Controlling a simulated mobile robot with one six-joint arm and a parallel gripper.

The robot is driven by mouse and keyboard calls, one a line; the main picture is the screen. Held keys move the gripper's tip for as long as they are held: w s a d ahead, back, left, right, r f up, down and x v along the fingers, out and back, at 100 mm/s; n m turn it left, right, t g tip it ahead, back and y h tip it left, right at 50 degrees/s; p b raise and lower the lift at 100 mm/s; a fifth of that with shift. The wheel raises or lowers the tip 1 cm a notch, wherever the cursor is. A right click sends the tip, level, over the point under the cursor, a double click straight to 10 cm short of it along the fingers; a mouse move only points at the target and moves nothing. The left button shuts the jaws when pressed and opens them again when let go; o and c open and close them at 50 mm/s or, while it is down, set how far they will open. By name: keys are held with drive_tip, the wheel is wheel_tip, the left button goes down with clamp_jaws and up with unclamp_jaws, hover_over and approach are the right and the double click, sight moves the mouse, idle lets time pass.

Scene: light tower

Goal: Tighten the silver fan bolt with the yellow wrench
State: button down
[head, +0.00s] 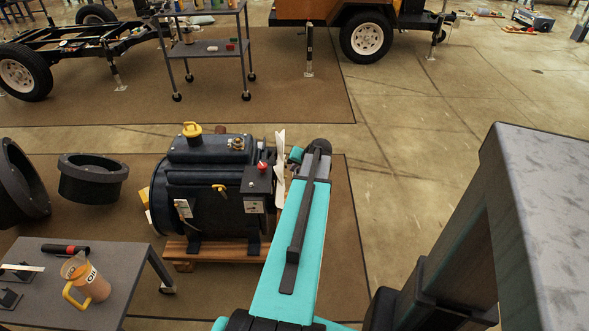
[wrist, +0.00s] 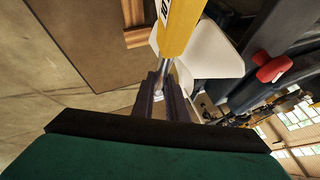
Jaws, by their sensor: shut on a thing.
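My gripper (wrist: 166,88) is shut on the silver shank of the yellow wrench (wrist: 182,25). The wrench cannot be made out there. I cannot make out the silver fan bolt in either view.
The engine stands on a wooden pallet (head: 226,254) and has a red knob (head: 262,167), also seen in the wrist view (wrist: 273,69). Bare floor (head: 400,160) lies right of the mat.

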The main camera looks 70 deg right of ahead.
drive_tip(key=shift+s+d, duration=0.25)
drive_tip(key=shift+s, duration=0.45)
drive_tip(key=shift+s+d, duration=0.3)
drive_tip(key=shift+s, duration=0.4)
drive_tip(key=shift+s+d, duration=0.25)
drive_tip(key=shift+s, duration=0.45)
drive_tip(key=shift+r, duration=0.1)
